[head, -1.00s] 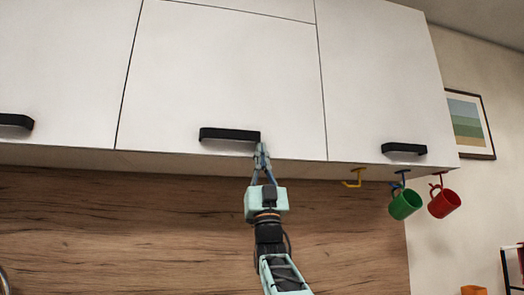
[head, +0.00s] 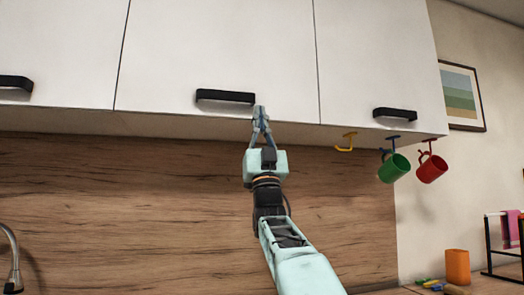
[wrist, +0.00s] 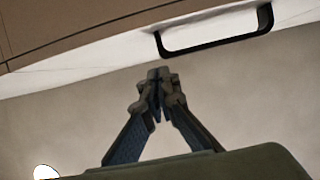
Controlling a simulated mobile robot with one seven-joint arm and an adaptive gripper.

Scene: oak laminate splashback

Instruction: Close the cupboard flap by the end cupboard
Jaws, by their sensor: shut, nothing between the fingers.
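The white cupboard flap (head: 215,45) is the middle front in the head view, with a black bar handle (head: 225,96) near its lower edge. It looks flush with the fronts on both sides. The end cupboard (head: 375,60) stands to its right, with its own black handle (head: 395,114). My gripper (head: 260,110) is shut and empty, pointing up at the flap's lower edge, just below and right of the handle's right end. In the wrist view its fingertips (wrist: 158,75) meet below a black handle (wrist: 215,42); whether they touch the flap I cannot tell.
Under the end cupboard hang a yellow hook (head: 346,143), a green mug (head: 394,168) and a red mug (head: 431,168), right of my gripper. A tap (head: 12,255) stands at lower left, and an orange container (head: 457,267) at lower right. The oak splashback (head: 110,200) is bare.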

